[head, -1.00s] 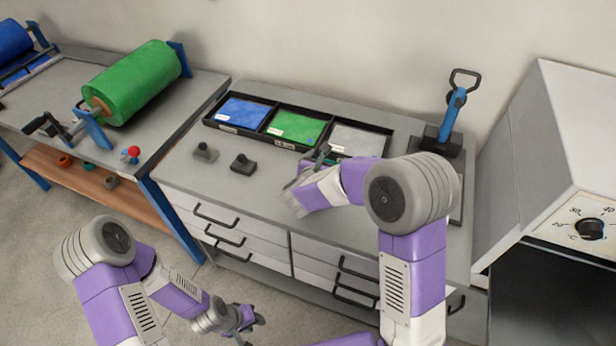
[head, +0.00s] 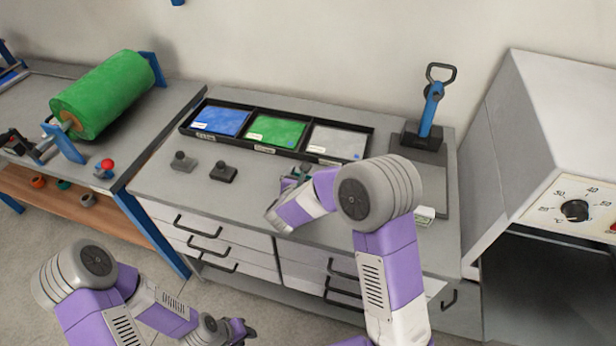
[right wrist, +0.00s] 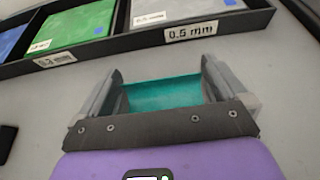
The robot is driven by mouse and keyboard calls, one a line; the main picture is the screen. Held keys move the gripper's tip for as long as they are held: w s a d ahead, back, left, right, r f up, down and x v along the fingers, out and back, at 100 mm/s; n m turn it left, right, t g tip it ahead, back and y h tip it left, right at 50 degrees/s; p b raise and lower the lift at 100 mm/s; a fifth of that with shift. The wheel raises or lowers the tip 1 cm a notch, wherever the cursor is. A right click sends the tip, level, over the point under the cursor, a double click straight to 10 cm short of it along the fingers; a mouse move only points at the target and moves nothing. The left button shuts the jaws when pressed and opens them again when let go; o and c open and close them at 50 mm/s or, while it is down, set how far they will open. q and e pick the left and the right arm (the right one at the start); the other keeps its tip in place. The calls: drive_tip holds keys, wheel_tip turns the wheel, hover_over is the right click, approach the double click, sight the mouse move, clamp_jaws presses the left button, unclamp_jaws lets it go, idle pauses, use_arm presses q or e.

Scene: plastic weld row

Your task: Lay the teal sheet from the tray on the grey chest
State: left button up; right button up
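The black tray (head: 188,130) stands at the back of the grey chest (head: 160,185), with blue, green and pale grey sheets in its three compartments. The teal sheet (right wrist: 165,94) is between the two fingers of my right gripper (right wrist: 163,88) in the right wrist view and spans the gap between them. It is in front of the tray's pale compartment, over the chest top; whether it touches the top I cannot tell. In the head view my right gripper (head: 297,174) is partly hidden by its arm. My left gripper (head: 246,330) is low in front of the chest, its fingers too small to read.
An oven (head: 540,140) is at the right. A green roll (head: 105,95) is on the left bench.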

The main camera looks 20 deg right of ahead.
drive_tip(key=shift+r, duration=0.2)
drive_tip(key=p+v, duration=0.3)
drive_tip(key=v, duration=0.9)
